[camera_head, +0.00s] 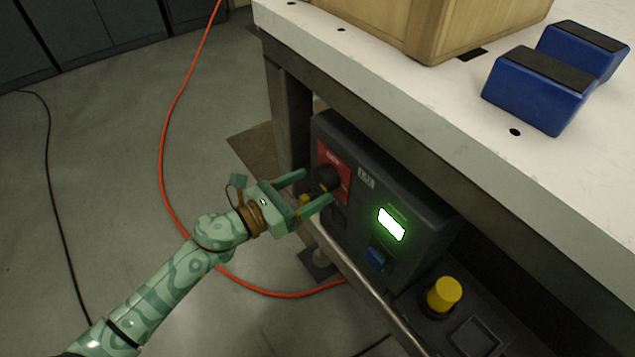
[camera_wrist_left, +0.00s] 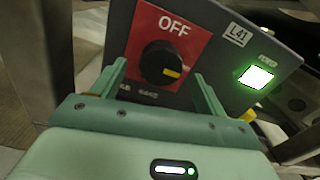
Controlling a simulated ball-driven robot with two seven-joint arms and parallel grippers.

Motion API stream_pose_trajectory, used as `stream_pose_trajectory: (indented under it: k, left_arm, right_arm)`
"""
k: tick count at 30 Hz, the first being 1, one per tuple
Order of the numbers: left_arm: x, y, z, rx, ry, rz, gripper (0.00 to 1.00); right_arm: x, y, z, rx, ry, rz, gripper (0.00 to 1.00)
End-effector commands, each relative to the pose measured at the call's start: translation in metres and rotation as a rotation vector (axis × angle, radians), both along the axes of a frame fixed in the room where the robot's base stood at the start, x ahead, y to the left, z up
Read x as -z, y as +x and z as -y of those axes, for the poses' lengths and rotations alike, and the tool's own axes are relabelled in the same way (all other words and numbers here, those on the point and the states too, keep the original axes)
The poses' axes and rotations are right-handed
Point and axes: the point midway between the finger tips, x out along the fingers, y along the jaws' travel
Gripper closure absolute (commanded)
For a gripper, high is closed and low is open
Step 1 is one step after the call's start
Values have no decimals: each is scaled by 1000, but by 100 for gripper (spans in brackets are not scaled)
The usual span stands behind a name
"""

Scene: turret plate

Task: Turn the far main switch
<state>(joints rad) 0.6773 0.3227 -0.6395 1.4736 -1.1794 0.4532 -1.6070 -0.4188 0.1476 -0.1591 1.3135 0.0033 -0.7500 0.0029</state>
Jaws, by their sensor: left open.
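The main switch is a black rotary knob (camera_head: 327,178) on a red plate (camera_head: 333,160) at the far end of a dark control box (camera_head: 385,185) under the bench. In the left wrist view, the knob (camera_wrist_left: 158,62) has a yellow mark at its lower right. The red plate (camera_wrist_left: 190,42) there reads OFF above the knob. My left gripper (camera_head: 317,185) is open in front of the plate, with one finger on either side of the knob. In the left wrist view, the left fingers (camera_wrist_left: 161,72) flank the knob with gaps visible. The right gripper is out of view.
The box carries a lit green-white lamp (camera_head: 391,224), a blue button (camera_head: 376,257) and an L41 label (camera_wrist_left: 237,34). A yellow button (camera_head: 444,293) stands nearer on the right. The bench top (camera_head: 400,90) overhangs the box. An orange cable (camera_head: 162,150) lies on the floor.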

Motion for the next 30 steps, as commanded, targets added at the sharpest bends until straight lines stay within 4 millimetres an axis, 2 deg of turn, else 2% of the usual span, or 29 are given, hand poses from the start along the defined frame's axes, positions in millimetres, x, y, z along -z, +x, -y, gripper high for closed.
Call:
stream_pose_trajectory:
  k: [6,16,21,30]
  left_arm:
    - [1,15,21,0,0,-1,26]
    - [0,17,24,-1,0,-1,26]
    - [0,17,24,-1,0,-1,71]
    - [0,17,23,-1,-13,-19,71]
  right_arm:
    - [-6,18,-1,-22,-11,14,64]
    - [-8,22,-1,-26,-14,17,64]
    - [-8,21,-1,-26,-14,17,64]
    - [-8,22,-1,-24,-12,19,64]
